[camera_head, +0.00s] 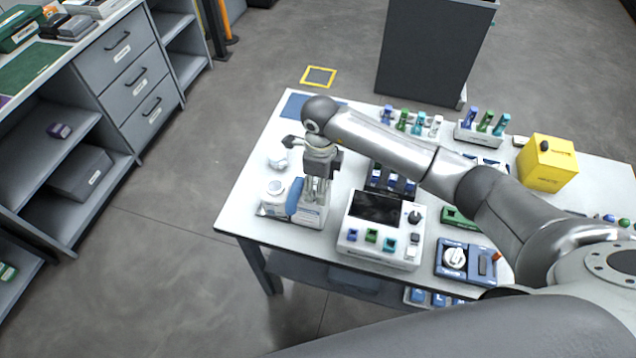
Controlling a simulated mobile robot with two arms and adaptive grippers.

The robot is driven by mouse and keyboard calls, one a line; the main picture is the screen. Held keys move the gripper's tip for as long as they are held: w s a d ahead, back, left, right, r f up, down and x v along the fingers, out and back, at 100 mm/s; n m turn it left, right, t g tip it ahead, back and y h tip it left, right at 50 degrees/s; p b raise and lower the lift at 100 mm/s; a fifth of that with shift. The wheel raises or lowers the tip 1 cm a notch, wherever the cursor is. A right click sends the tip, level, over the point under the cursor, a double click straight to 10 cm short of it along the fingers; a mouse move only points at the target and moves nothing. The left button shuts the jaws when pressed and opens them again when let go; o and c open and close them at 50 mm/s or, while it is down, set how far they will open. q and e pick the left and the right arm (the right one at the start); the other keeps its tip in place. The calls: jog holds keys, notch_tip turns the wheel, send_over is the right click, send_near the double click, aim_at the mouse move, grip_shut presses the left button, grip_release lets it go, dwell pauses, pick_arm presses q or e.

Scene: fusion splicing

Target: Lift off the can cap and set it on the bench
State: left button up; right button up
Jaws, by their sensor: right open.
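My right gripper (315,195) points down over the left part of the bench (240,217). It is open, next to a blue upright item (294,196) at a pale tray; I cannot tell if they touch. A small white container with a round pale top (275,188) stands just left of it. Another small white container (278,157) stands farther back, partly hidden by my arm. I cannot tell which is the task's can. My left gripper is out of view.
A white device with a dark screen (376,209) stands close right of the gripper. A blue unit with a white knob (455,258) is near the front edge. The bench's front-left corner has some free room.

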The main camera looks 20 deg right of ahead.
jog(key=shift+c, duration=0.4)
jog(key=c, duration=0.8)
jog(key=shift+o, duration=0.2)
jog(key=shift+r, duration=0.1)
jog(key=shift+r+b, duration=0.45)
jog(key=shift+b, duration=0.15)
jog(key=shift+s+a+r+b, duration=0.15)
jog(key=shift+r+b, duration=0.25)
jog(key=shift+r, duration=0.25)
jog(key=shift+s+a+r+b, duration=0.1)
jog(key=shift+r+b, duration=0.3)
jog(key=shift+r, duration=0.2)
jog(key=s+a+r+b, duration=0.4)
jog(key=s+a+r, duration=0.5)
jog(key=s, duration=0.1)
jog(key=shift+r, duration=0.25)
